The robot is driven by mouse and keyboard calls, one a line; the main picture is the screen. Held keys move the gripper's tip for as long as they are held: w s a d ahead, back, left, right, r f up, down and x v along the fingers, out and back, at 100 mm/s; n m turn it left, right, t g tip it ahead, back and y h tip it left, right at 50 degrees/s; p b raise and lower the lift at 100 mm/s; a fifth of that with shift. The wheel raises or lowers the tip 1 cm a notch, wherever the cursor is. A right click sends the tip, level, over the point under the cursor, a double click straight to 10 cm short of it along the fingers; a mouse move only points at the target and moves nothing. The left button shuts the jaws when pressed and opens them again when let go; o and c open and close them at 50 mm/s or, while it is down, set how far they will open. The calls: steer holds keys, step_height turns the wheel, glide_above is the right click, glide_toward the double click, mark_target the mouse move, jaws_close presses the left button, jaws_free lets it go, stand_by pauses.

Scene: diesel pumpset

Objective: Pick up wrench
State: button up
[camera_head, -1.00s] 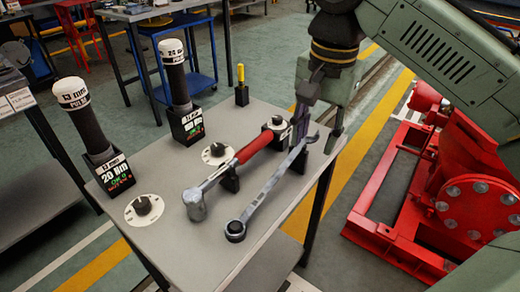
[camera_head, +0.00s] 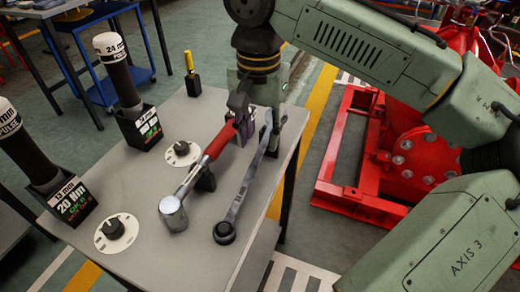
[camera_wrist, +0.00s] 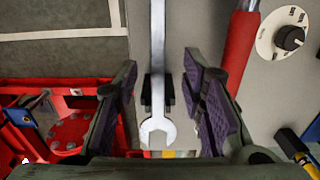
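The grey wrench (camera_head: 246,187) lies along the right side of the small table (camera_head: 140,225), its ring end towards the front and its open end at the back by my gripper. In the wrist view the wrench's open jaw (camera_wrist: 158,128) sits between my fingers, with a gap on both sides. My gripper (camera_head: 258,125) is open over the wrench's back end and points down; it also shows in the wrist view (camera_wrist: 165,100). A dark holder shows under the shaft in the wrist view.
A red-handled torque tool (camera_head: 217,145) lies close to the left of the wrench. Two black pulse tools (camera_head: 120,75) stand in holders at left. Round dials (camera_head: 115,230) and a yellow-handled screwdriver (camera_head: 190,65) are on the table. A red pump frame (camera_head: 335,190) stands to the right.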

mark_target(259, 153)
steer(key=f, duration=0.5)
steer(key=shift+s, duration=0.25)
steer(key=shift+c, duration=0.3)
steer(key=shift+r, duration=0.1)
jaws_close()
stand_by(0.4)
